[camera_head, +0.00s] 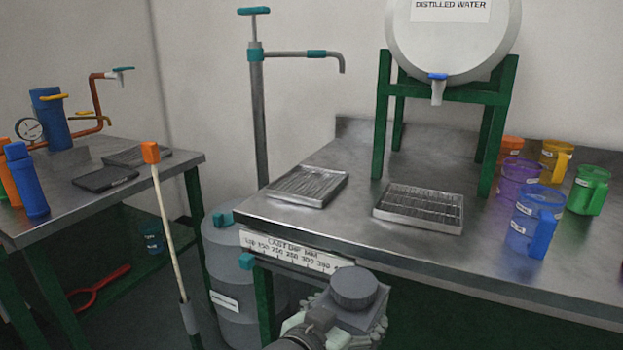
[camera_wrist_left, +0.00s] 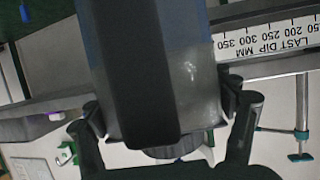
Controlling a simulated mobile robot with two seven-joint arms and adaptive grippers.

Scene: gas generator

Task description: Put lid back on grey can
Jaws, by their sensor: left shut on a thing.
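A grey, box-shaped can (camera_head: 343,318) shows at the bottom centre of the head view. A round, dark grey lid (camera_head: 355,288) with a ribbed rim shows at its top. I cannot tell if the lid is fully seated. My left gripper (camera_head: 318,326) is shut on the can, in front of the table's front edge. In the left wrist view the fingers of my left gripper (camera_wrist_left: 168,125) are on both sides of the can (camera_wrist_left: 195,80), and a round ribbed part of the lid (camera_wrist_left: 175,151) shows below it. My right gripper is out of view.
A metal table (camera_head: 440,262) carries two metal trays and several coloured jugs. The white water tank (camera_head: 450,45) stands behind on a green stand. A grey drum (camera_head: 228,265) and an orange-tipped dipstick (camera_head: 165,210) stand left of the can. A LAST DIP MM scale (camera_head: 290,250) is close by.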

